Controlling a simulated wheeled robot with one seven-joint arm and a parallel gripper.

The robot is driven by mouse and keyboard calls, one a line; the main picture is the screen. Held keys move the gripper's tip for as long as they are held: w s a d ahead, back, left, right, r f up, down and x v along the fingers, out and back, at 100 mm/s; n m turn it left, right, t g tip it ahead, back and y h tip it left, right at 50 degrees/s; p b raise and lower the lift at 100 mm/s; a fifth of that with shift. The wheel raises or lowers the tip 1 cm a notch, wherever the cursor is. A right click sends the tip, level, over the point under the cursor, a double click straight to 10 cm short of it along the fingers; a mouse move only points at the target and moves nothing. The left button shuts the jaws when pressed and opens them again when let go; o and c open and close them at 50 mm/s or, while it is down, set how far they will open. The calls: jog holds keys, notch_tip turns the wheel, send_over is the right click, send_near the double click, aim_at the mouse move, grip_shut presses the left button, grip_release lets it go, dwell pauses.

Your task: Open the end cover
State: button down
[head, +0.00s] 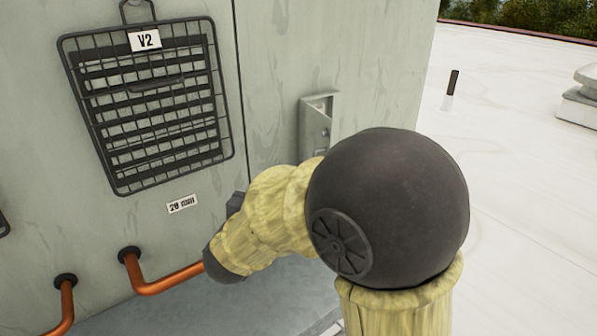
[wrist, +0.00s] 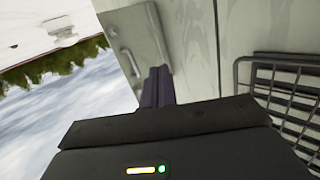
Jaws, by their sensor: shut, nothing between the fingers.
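The pale green panel right of the vertical seam (head: 325,50) looks like the end cover; it stands upright and its seam looks closed. A small grey fitting (head: 312,124) with a recess is on it, partly hidden behind my arm. In the wrist view this fitting (wrist: 122,38) shows a bar-like handle on its face. My gripper (wrist: 158,72) is shut and empty, its dark fingers overlapping the fitting's lower edge in the picture; whether they touch it I cannot tell. In the head view my gripper is mostly hidden by my arm.
A black wire grille marked V2 (head: 148,112) hangs on the panel left of the seam, with a "20 mm" label (head: 182,204) below. Copper pipes (head: 160,284) leave the wall low down.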

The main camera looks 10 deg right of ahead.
notch_tip(320, 180, down, 9)
jog(key=s+n+g+y, duration=0.2)
jog(key=n+g+y, duration=0.25)
jog(key=y, duration=0.25)
jog(key=s+d+f+g, duration=0.4)
jog(key=s, duration=0.3)
jog(key=s+d+f+n+g, duration=0.1)
jog(key=s+d+f+g, duration=0.3)
jog(key=s, duration=0.4)
jog(key=shift+s+f, duration=0.2)
jog(key=shift+f, duration=0.15)
jog(key=shift+w+a+n, duration=0.1)
jog(key=shift+n, duration=0.15)
